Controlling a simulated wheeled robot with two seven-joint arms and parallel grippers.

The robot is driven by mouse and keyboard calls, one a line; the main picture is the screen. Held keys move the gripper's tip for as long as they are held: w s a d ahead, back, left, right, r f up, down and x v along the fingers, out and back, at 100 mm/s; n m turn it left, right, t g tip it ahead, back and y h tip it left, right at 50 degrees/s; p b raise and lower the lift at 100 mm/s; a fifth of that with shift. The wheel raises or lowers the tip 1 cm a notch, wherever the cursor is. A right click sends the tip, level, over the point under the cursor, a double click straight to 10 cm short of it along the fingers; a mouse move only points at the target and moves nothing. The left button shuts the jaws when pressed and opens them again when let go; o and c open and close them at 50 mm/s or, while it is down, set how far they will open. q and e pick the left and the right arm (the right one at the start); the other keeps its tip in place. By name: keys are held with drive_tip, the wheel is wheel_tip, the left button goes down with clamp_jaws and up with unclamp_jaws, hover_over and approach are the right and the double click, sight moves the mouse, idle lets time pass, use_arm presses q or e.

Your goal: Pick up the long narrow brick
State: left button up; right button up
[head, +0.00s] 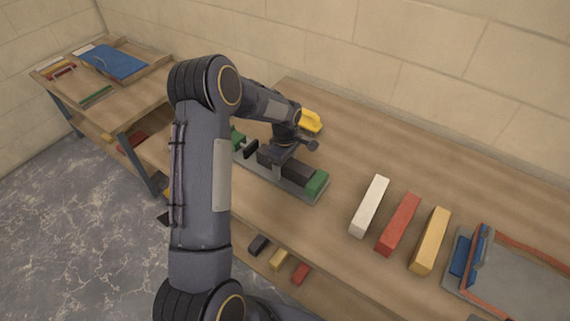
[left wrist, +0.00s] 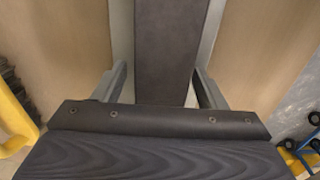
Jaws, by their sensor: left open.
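A long dark grey-brown brick (head: 298,173) lies on a narrow grey plate (head: 313,196) on the workbench, between green end blocks (head: 317,183). My left gripper (head: 272,157) is above the plate at this dark brick, partly hidden by its own wrist. In the left wrist view, the dark brick (left wrist: 168,45) runs between the two spread fingers (left wrist: 161,85), with gaps visible on both sides. The near end of the brick is hidden by the gripper body. Three other long bricks lie to the right: white (head: 370,206), red (head: 398,224) and yellow (head: 430,240).
A yellow object (head: 311,121) stands just behind my wrist. A grey tray (head: 510,272) with blue and reddish-brown parts is at the right. Small dark, yellow and red blocks (head: 301,273) show below the front edge. Another bench (head: 110,112) with a blue item stands at the back left.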

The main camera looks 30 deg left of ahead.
use_arm(q)
drive_tip(key=shift+c, duration=0.2)
clamp_jaws()
drive_tip(key=shift+r, duration=0.1)
